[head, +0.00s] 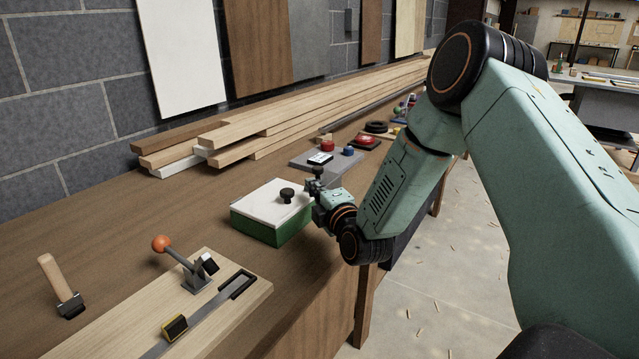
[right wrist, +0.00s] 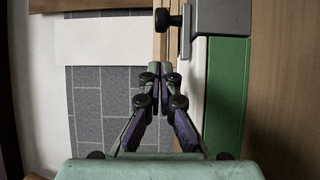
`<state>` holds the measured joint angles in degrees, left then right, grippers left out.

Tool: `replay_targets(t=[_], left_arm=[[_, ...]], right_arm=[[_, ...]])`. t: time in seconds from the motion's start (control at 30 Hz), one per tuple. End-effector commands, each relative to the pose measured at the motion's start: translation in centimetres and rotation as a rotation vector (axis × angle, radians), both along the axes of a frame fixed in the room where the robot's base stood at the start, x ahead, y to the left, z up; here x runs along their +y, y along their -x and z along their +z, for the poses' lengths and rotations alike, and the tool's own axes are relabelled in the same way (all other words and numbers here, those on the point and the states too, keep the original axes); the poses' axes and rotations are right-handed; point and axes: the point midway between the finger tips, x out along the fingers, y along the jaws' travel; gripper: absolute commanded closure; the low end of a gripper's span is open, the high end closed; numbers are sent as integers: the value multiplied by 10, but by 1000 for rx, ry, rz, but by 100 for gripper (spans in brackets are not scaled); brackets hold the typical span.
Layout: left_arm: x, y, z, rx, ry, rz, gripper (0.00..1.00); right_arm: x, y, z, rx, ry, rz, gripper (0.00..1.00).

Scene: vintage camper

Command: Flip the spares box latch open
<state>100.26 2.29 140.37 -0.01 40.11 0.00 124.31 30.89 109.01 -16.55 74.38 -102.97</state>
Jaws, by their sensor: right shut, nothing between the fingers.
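The spares box (head: 256,227) is green with a white lid and a black lid knob (head: 287,195). It stands on the workbench, and its green side also shows in the right wrist view (right wrist: 228,95). A grey fitting (right wrist: 222,16) with a black knob (right wrist: 166,20), apparently the latch, sits at the box edge at the top of that view. My right gripper (head: 314,188) is beside the box's right end. In the right wrist view its fingers (right wrist: 161,74) are together and empty, just below the black knob, apart from it in the picture. My left gripper is out of view.
A board with an orange-knobbed toggle clamp (head: 190,268) and a wooden-handled tool (head: 61,288) lie at the front left. Stacked planks (head: 250,135) run along the wall.

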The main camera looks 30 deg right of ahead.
Motion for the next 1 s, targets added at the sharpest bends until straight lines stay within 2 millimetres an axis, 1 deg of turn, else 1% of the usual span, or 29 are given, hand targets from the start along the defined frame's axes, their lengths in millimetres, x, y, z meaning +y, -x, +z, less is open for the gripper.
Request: replay_targets(t=[0.03,0.1,0.3,0.43,0.77,1.0], left_arm=[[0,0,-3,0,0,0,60],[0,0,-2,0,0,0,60],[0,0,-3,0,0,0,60],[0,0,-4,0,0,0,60],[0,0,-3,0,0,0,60],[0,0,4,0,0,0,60]], right_arm=[[0,-9,0,-3,2,3,100],[-13,-13,0,-1,-2,-3,100],[-29,-25,0,0,-1,-1,100],[-33,-28,0,0,-1,1,100],[-34,-28,0,0,-1,0,100],[-60,-39,1,-1,-1,-2,100]])
